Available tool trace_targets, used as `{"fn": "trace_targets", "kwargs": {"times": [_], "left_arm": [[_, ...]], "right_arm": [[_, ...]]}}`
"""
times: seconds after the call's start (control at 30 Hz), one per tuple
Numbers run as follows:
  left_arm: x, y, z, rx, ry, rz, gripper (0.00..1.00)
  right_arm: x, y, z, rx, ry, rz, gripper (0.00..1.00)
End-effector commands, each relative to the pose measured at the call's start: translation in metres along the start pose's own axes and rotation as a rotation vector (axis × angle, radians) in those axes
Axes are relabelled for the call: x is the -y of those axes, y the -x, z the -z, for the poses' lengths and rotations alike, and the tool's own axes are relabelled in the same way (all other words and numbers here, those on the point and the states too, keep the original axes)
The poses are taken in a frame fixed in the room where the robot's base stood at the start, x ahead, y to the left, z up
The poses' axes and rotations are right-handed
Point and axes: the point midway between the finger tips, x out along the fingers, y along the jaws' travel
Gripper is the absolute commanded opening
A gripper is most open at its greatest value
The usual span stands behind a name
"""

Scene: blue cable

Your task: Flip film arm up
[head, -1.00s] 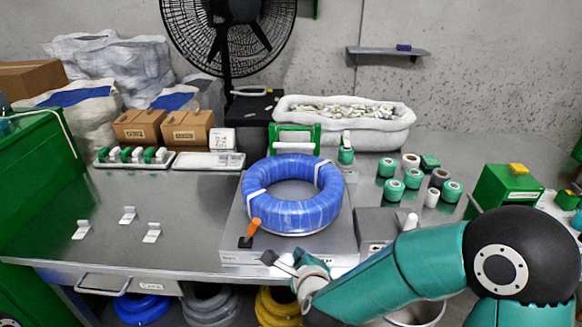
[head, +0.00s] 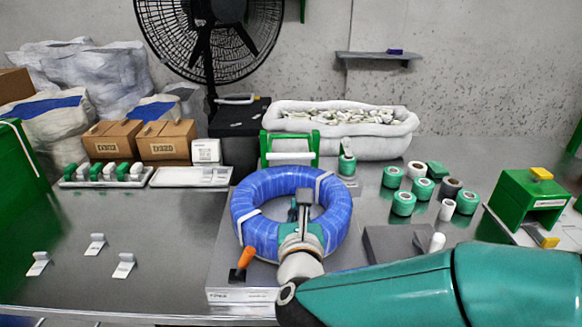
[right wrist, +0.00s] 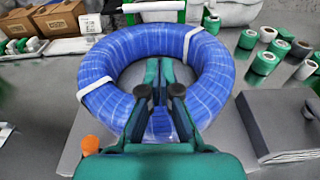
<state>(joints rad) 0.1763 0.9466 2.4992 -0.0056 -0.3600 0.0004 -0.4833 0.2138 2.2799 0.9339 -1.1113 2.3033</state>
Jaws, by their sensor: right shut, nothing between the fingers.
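My right gripper (head: 303,208) is shut and empty, over the near part of the blue cable coil's opening. In the right wrist view its closed fingers (right wrist: 160,75) point away into the ring. The wrapped blue coil (head: 249,205) lies flat on a grey base plate (head: 232,278), with white bands around it. Just behind it stands a green frame with a white roller (head: 290,158), which may be the film arm; I cannot tell for sure. The roller also shows in the right wrist view (right wrist: 152,6). My left gripper is out of view.
An orange-handled lever (head: 245,257) stands at the plate's front left. A grey block (head: 395,245) with a white knob is at right. Several tape rolls (head: 403,203) and a green stand (head: 525,200) are further right. White clips (head: 95,243) lie on the left; the table around them is clear.

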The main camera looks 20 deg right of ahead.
Motion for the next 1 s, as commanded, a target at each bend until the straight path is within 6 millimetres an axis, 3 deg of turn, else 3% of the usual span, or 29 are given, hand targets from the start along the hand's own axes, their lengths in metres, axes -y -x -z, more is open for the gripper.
{"fn": "trace_targets", "kwargs": {"times": [0.2,0.37,1.0], "left_arm": [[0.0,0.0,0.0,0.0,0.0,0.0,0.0],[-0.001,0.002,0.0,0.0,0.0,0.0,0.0],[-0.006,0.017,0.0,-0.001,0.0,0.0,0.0]], "right_arm": [[-0.005,-0.004,0.0,-0.001,0.003,-0.009,0.0],[-0.006,-0.019,0.001,-0.002,0.004,-0.01,0.0],[-0.009,-0.152,0.0,-0.003,0.004,-0.013,0.0]]}}
